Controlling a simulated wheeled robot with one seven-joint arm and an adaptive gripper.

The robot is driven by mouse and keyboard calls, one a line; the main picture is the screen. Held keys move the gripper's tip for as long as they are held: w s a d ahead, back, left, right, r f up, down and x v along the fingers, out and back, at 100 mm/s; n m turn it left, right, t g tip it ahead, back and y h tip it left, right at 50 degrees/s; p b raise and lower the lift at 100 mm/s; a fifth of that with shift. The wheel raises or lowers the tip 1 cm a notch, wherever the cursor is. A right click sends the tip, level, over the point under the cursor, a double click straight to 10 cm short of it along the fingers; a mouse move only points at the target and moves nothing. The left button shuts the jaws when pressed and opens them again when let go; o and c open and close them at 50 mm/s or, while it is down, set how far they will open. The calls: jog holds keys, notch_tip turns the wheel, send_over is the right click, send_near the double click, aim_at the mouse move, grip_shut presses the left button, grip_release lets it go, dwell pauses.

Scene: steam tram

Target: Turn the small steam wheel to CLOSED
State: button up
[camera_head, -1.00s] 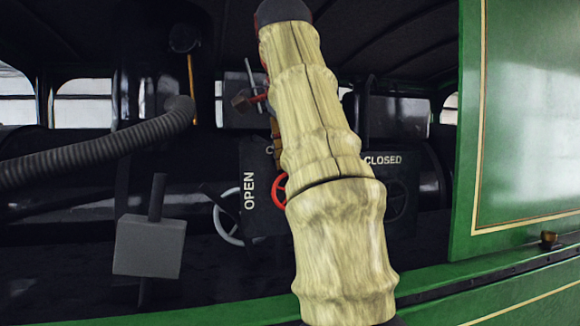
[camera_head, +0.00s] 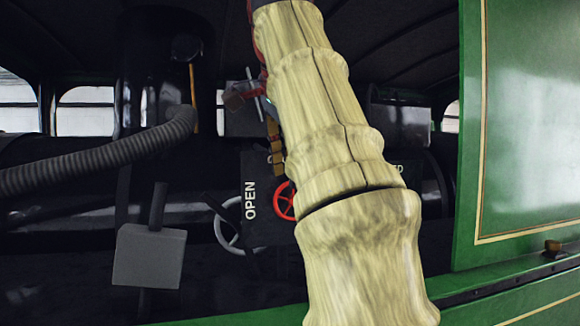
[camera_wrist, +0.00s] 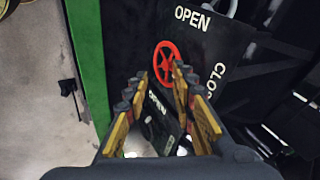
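A small red spoked wheel (camera_head: 284,201) is mounted on a dark plate (camera_head: 262,228) beside the white word OPEN; my arm covers its right edge. The word CLOSED is mostly hidden behind my arm.
A larger grey wheel (camera_head: 228,226) sits left of the plate. A ribbed hose (camera_head: 100,152) and a grey block (camera_head: 149,257) are further left. A green panel (camera_head: 525,120) stands on the right, and a green ledge (camera_head: 475,284) runs along the front.

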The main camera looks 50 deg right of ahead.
jog(key=s+a, duration=0.4)
jog(key=a, duration=0.2)
jog(key=shift+s, duration=0.4)
